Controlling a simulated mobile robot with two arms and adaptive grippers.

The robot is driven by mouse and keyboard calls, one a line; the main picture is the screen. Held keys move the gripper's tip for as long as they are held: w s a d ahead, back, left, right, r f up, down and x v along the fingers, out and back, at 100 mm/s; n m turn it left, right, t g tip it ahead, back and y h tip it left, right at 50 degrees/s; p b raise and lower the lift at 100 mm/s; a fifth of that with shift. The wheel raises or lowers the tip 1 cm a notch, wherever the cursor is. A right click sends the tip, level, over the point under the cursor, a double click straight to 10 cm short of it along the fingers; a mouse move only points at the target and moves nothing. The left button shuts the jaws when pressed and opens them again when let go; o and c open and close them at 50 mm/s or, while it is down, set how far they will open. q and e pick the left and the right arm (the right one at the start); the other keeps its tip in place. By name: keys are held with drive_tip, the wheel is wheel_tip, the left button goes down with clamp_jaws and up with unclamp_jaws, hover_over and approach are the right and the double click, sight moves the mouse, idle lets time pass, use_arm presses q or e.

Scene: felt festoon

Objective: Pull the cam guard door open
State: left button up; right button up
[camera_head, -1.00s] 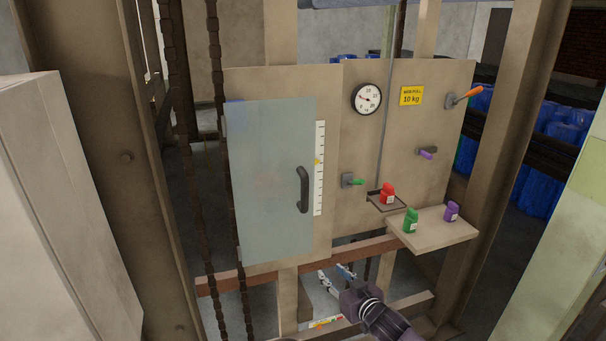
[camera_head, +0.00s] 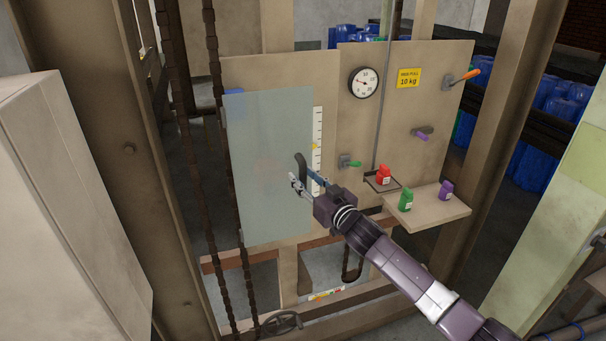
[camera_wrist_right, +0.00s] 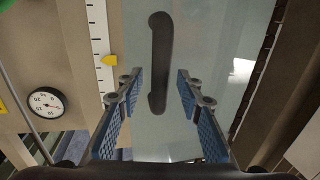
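The cam guard door (camera_head: 262,185) is a translucent grey-blue panel on the left of the beige board. It looks closed. Its dark curved handle (camera_head: 301,168) stands upright near the door's right edge. My right gripper (camera_head: 305,183) is at the handle's lower part in the head view. In the right wrist view the two blue-padded fingers (camera_wrist_right: 158,100) are spread apart, with the handle (camera_wrist_right: 160,62) beyond and between them. I see no contact with the handle. My left gripper is not in view.
A ruler strip (camera_head: 317,140) with a yellow marker runs beside the door. A gauge (camera_head: 363,82), levers and a shelf (camera_head: 430,222) with green and purple weights are to the right. A red weight (camera_head: 383,174) sits on a small tray. Chains hang at the left.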

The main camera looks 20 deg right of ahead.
drive_tip(key=shift+w+a, duration=0.15)
drive_tip(key=shift+w, duration=0.3)
clamp_jaws()
